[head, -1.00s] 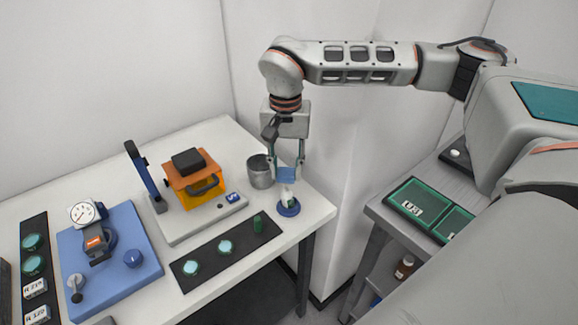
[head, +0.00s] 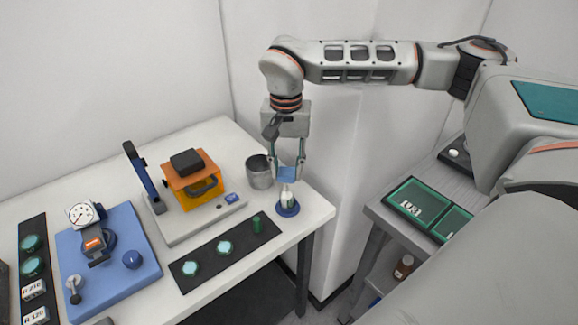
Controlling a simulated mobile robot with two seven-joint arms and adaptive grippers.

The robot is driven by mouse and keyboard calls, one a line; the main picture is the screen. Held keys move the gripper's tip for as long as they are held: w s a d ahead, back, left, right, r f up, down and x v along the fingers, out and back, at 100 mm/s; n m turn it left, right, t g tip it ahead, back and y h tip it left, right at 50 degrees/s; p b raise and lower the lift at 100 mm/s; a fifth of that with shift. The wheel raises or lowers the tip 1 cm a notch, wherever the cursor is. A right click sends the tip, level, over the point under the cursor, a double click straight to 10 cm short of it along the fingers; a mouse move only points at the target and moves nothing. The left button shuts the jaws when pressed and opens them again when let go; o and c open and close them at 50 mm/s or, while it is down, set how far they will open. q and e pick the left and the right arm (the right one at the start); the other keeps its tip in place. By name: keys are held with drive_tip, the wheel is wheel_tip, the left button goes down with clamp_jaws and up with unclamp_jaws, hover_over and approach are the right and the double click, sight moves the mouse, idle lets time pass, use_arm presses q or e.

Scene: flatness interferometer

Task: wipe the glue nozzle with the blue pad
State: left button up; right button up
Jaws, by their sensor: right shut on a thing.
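My right gripper (head: 287,167) points down over the right end of the white table. It is shut on the blue pad (head: 288,174). The glue nozzle appears to be the small white bottle tip (head: 287,190) standing upright in a round blue holder (head: 287,208). The pad is directly above the nozzle in the picture; I cannot tell whether they touch. My left gripper is not in view.
A grey metal cup (head: 260,171) stands just left of the pad. An orange device (head: 195,186) stands further left. A grey cart with green trays (head: 418,200) is at right.

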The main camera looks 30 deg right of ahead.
drive_tip(key=shift+a, duration=0.25)
drive_tip(key=shift+d, duration=0.15)
drive_tip(key=shift+d, duration=0.6)
drive_tip(key=shift+a, duration=0.15)
drive_tip(key=shift+a, duration=0.6)
drive_tip(key=shift+r, duration=2.45)
